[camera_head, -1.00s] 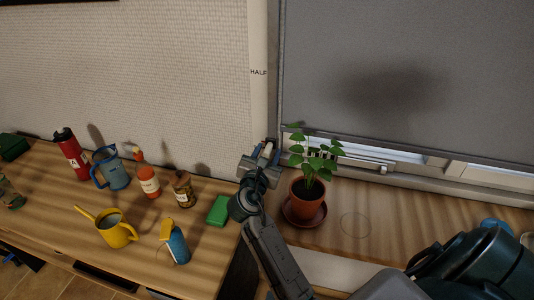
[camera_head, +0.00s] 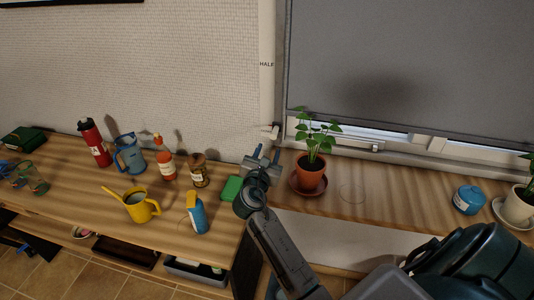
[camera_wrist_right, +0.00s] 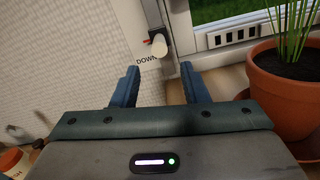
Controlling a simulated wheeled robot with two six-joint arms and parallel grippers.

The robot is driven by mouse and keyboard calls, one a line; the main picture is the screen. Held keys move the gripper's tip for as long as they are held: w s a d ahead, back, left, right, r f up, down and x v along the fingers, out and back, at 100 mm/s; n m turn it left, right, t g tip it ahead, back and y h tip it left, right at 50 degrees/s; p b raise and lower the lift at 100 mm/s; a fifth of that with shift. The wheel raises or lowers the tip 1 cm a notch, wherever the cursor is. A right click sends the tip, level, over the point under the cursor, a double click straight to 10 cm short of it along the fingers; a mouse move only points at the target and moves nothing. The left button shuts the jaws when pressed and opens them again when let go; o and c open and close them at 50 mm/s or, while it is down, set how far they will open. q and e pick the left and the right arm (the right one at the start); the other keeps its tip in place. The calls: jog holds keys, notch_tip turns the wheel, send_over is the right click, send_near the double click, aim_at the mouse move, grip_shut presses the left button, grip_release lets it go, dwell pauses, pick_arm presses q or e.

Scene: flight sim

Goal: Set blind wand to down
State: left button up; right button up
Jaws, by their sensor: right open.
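The blind wand's white knob (camera_head: 271,131) sits low on the pale strip beside the window, under the HALF label. In the right wrist view the knob (camera_wrist_right: 158,46) has a small red-orange mark beside it and stands right by the DOWN label (camera_wrist_right: 147,60). My right gripper (camera_head: 263,158) is open and empty, just below the knob and apart from it. In the wrist view its two blue fingers (camera_wrist_right: 160,82) are spread, with the knob beyond the gap between them. The grey blind (camera_head: 400,70) covers most of the window, with a narrow gap at its bottom. My left gripper is not in view.
A potted plant (camera_head: 311,174) stands on the sill close to the right of my gripper. A green block (camera_head: 231,189) lies close to its left. The wooden table (camera_head: 90,185) holds bottles, jugs and a yellow watering can (camera_head: 140,207). A blue container (camera_head: 467,200) is farther right.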

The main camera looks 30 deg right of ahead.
aim_at(274, 135)
jog(key=shift+f+b, duration=0.15)
jog(key=shift+b, duration=0.2)
jog(key=n+b, duration=0.2)
jog(key=b, duration=0.1)
jog(key=a+n+b, duration=0.1)
jog(key=b, duration=0.1)
jog(key=shift+s+f+n, duration=0.1)
jog(key=shift+s+n, duration=0.2)
jog(key=shift+s, duration=0.05)
jog(key=shift+n+b, duration=0.3)
jog(key=shift+b, duration=0.2)
jog(key=shift+d+r, duration=0.1)
jog(key=shift+r, duration=0.15)
jog(key=p+x, duration=0.1)
jog(key=x, duration=0.8)
jog(key=shift+w+d+r+p, duration=0.1)
jog(key=shift+p, duration=0.3)
jog(key=shift+w+d, duration=0.4)
jog(key=shift+d, duration=0.05)
